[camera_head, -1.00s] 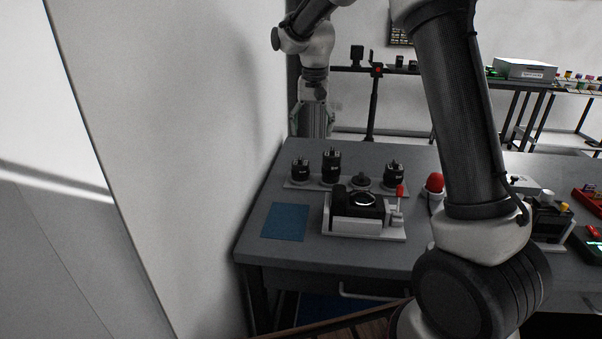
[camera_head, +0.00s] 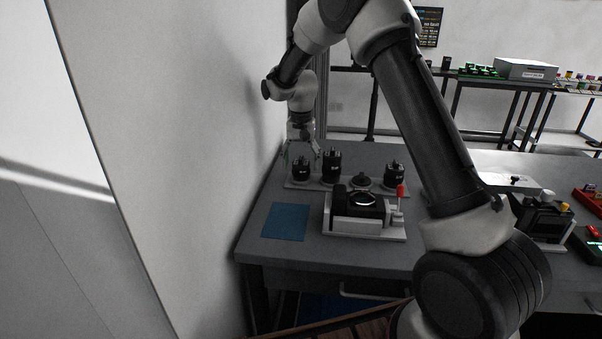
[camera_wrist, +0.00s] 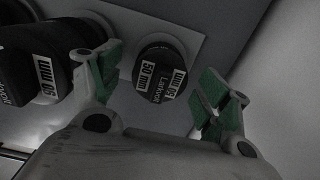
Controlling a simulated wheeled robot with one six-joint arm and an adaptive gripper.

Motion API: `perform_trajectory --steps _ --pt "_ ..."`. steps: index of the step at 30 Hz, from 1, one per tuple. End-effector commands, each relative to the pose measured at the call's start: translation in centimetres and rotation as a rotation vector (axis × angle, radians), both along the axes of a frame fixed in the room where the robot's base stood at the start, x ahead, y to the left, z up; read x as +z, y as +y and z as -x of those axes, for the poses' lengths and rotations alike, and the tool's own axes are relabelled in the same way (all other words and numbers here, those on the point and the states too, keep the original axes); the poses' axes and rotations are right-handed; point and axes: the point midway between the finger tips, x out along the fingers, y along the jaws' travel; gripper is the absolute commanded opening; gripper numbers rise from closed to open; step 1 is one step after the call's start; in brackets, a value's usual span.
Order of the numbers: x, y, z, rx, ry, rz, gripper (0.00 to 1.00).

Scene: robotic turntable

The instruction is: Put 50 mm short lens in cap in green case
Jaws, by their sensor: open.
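My gripper (camera_head: 301,152) is open above the leftmost lens (camera_head: 300,171) on the grey lens rack (camera_head: 327,187). In the wrist view, a short black lens with a white "50 mm" label (camera_wrist: 158,74) lies between and beyond the green-padded fingers of my gripper (camera_wrist: 160,88). The fingers appear apart from it. Another black lens (camera_head: 394,173) stands at the rack's right. A low black cap-like piece (camera_head: 361,181) sits between them. I cannot make out a green case for certain.
A white fixture (camera_head: 365,228) with a black holder and red-handled clamp (camera_head: 400,193) stands in front of the rack. A blue mat (camera_head: 286,221) lies at the table's left. A wall (camera_head: 190,150) is close on the left. More devices (camera_head: 545,217) stand at the right.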

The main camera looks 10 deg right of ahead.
Motion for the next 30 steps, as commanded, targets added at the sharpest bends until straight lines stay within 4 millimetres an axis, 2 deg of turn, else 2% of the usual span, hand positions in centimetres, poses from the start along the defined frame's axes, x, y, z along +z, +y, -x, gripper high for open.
perform_trajectory --steps 3,4,13,22,26,30 --pt "0.0 0.0 0.0 0.0 0.0 0.0 0.77" --pt "0.0 0.0 0.0 0.0 0.0 0.0 0.73" --pt "0.1 0.0 0.0 0.0 0.0 0.0 0.19" --pt "0.6 0.0 -0.1 0.0 -0.004 -0.001 0.18" --pt "2.7 0.0 -0.1 0.0 -0.006 -0.002 0.18" --pt "5.8 0.0 -0.1 0.0 -0.006 -0.002 0.18"
